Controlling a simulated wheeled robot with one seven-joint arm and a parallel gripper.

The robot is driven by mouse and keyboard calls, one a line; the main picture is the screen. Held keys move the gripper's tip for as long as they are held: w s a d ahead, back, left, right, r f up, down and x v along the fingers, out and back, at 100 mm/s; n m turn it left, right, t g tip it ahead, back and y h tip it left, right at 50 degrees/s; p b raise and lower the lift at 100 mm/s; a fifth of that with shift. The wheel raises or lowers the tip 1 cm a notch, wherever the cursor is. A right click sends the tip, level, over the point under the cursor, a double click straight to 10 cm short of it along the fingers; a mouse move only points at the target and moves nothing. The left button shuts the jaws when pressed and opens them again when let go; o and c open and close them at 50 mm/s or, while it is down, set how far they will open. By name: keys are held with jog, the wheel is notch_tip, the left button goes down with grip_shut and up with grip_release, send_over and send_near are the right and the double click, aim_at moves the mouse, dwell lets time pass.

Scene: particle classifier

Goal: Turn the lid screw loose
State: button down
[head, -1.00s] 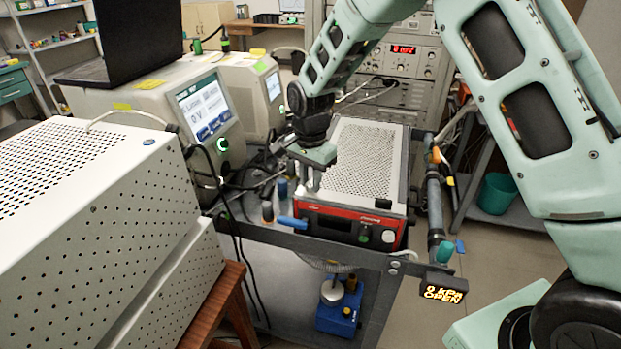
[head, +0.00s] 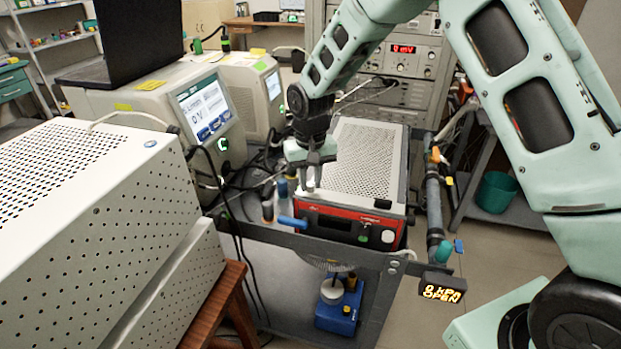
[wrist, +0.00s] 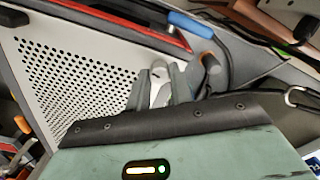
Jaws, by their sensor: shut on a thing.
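The red-fronted instrument has a pale perforated lid (head: 365,155) on top. The lid also fills the left of the wrist view (wrist: 70,70). My gripper (head: 313,184) points down at the lid's front left corner. In the wrist view my gripper's fingers (wrist: 162,84) are closed about a small pale, rounded piece (wrist: 160,70), which appears to be the lid screw. The fingers hide most of it, so I cannot tell how far it stands out of the lid.
A blue handle (head: 292,222) and an orange-tipped fitting (head: 267,207) stand close by the front left corner. A pipe (head: 433,195) runs along the right side. A large perforated case (head: 110,220) stands at left. Cables hang between it and the cart.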

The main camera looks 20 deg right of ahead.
jog(key=n, duration=0.4)
jog(key=shift+n+p, duration=0.3)
jog(key=shift+n, duration=0.1)
jog(key=n+p, duration=0.1)
jog(key=n, duration=0.3)
jog(key=shift+r, duration=0.1)
jog(key=n+p, duration=0.1)
jog(key=n, duration=0.4)
jog(key=shift+n+p, duration=0.6)
jog(key=shift+n, duration=1)
jog(key=c, duration=1.2)
grip_release()
jog(key=shift+c, duration=0.2)
